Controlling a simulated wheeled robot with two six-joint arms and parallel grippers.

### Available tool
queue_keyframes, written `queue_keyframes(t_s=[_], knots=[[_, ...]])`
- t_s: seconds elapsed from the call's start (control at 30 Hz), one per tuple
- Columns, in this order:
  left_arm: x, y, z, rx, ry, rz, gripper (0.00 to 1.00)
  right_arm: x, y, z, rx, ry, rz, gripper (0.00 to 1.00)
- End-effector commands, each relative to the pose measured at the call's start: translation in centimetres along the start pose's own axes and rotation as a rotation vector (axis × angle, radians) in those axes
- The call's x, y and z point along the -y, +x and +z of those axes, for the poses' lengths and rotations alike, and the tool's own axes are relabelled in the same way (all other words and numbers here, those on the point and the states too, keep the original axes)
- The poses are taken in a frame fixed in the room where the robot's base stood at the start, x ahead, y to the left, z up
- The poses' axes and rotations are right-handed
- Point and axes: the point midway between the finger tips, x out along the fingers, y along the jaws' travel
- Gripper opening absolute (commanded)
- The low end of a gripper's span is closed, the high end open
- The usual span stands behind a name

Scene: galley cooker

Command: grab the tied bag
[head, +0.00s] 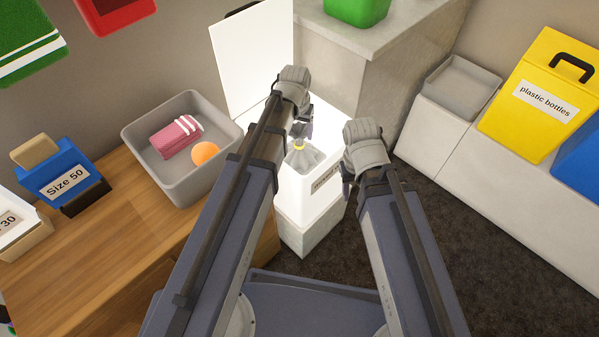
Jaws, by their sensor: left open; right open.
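The tied bag (309,159) is grey with a yellow tie at its neck. It sits inside a white open-topped bin (293,193) in the middle of the head view; its lower part is hidden by the bin wall. My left gripper (302,130) is open, just above the bag's yellow tie in the picture; I cannot tell whether it touches the bag. My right gripper (347,188) is open and empty, beside the bin on the right.
A white lid panel (252,52) stands up behind the bin. A wooden counter (100,270) on the left holds a grey tray (180,190) with a pink item and an orange ball. A yellow plastic bottles bin (535,125) stands at right. Dark floor lies right of the bin.

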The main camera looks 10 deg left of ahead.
Motion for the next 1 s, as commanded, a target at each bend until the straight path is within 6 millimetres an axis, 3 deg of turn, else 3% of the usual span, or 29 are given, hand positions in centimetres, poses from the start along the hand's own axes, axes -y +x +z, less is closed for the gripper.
queue_keyframes(t_s=[0.23, 0.6, 0.9, 1.0], knots=[[0.1, 0.9, -0.1, 0.0, 0.0, 0.0, 0.65, 0.1, 0.8, -0.1, 0.0, 0.0, 0.001, 0.5], [0.2, 5.1, -0.3, 0.0, 0.0, 0.0, 0.65, 0.3, 4.9, -0.3, 0.0, -0.002, 0.008, 0.5], [0.2, 5.1, -0.4, 0.0, 0.0, 0.0, 0.65, 0.3, 4.9, -0.3, -0.001, -0.002, 0.009, 0.5], [0.2, 5.1, -0.4, 0.0, 0.0, 0.0, 0.55, 0.3, 4.9, -0.3, 0.0, -0.002, 0.009, 0.5]])
